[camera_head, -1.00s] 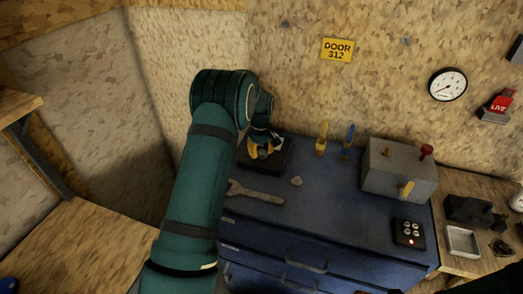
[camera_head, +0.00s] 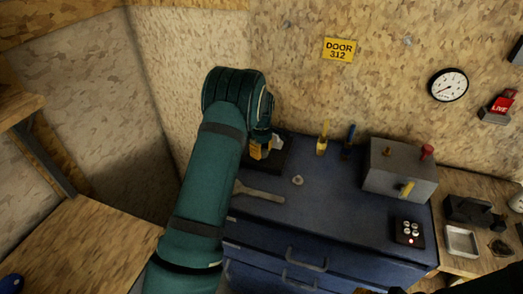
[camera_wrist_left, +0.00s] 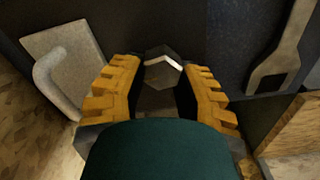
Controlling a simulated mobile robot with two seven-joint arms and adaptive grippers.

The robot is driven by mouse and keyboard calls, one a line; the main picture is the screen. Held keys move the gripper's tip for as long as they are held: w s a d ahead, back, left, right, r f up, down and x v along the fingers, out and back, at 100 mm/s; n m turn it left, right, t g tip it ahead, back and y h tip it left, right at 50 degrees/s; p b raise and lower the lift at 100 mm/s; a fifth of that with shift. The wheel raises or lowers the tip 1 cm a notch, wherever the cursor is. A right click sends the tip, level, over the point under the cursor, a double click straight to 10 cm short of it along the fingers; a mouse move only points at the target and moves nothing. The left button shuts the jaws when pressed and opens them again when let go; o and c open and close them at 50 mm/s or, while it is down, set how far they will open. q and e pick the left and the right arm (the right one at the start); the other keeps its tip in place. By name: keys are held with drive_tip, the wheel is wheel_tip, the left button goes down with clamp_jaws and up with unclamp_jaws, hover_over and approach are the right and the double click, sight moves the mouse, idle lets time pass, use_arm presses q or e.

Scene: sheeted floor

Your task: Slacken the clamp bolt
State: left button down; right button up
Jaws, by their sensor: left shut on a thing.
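The clamp bolt (camera_wrist_left: 162,71) has a dark grey hex head and sits between the yellow toothed fingers of my left gripper (camera_wrist_left: 158,92) in the left wrist view. My left gripper is shut on it. In the head view, my left gripper (camera_head: 262,149) is at the back left of the blue cabinet top, over a dark plate (camera_head: 279,163). My left wrist hides the bolt in that view.
A wrench (camera_head: 259,194) and a small pale nut-like piece (camera_head: 298,180) lie on the blue cabinet (camera_head: 330,205). A grey box (camera_head: 390,177) with knobs and a button pad (camera_head: 408,232) stand to the right. The cabinet's middle is clear.

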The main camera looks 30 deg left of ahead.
use_arm(q)
drive_tip(key=shift+s+f, duration=0.1)
drive_tip(key=shift+f, duration=0.05)
drive_tip(key=c, duration=0.6)
unclamp_jaws()
wheel_tip(320, 180, up, 12)
drive_tip(key=shift+r, duration=0.1)
idle(0.4)
